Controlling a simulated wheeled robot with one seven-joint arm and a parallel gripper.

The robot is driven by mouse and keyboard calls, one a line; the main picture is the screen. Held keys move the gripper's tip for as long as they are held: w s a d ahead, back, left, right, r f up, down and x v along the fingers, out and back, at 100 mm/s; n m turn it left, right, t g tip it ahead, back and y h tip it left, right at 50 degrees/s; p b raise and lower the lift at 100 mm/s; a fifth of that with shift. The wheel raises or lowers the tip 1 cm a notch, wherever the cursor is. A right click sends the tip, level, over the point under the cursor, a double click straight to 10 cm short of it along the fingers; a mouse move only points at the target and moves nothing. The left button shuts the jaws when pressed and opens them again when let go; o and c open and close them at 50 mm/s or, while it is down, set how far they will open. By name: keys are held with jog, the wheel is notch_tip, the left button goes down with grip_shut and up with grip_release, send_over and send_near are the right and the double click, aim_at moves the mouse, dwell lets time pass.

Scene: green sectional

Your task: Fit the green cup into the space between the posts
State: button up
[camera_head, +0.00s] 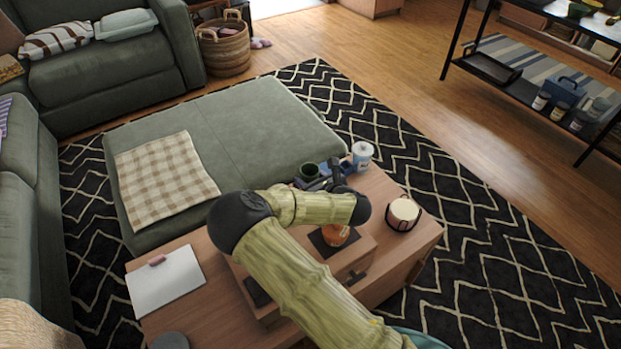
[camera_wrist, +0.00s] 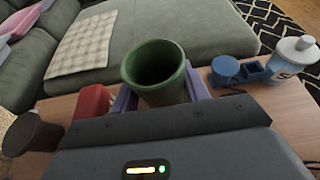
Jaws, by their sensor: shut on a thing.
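The green cup (camera_wrist: 150,72) is upright, with its open mouth showing, between the two purple-blue fingers of my gripper (camera_wrist: 160,92). The fingers are shut on its sides. In the head view the green cup (camera_head: 309,169) shows above the far edge of the wooden table, and my gripper (camera_head: 319,184) is partly hidden by my arm. Blue upright pieces (camera_wrist: 226,70) stand on the table just right of the cup in the wrist view, one with a round top, others blocky. I cannot tell which are the posts. The cup's base is hidden, so its contact with the table is unclear.
A white bottle with a blue label (camera_wrist: 292,66) stands right of the blue pieces. A red block (camera_wrist: 92,103) and a dark brown cylinder (camera_wrist: 32,134) are left of the cup. A candle in a dark holder (camera_head: 403,212) stands near the table's right end. The green ottoman (camera_head: 245,125) lies beyond.

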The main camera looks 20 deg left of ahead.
jog(key=shift+f+b, duration=0.45)
jog(key=shift+f, duration=0.45)
dwell(1.1)
jog(key=o, duration=1)
jog(key=shift+c, duration=0.2)
jog(key=shift+o, duration=0.5)
jog(key=shift+r+p, duration=0.65)
jog(key=shift+r, duration=0.05)
notch_tip(320, 180, up, 7)
jog(key=p, duration=0.5)
jog(key=shift+f, duration=0.2)
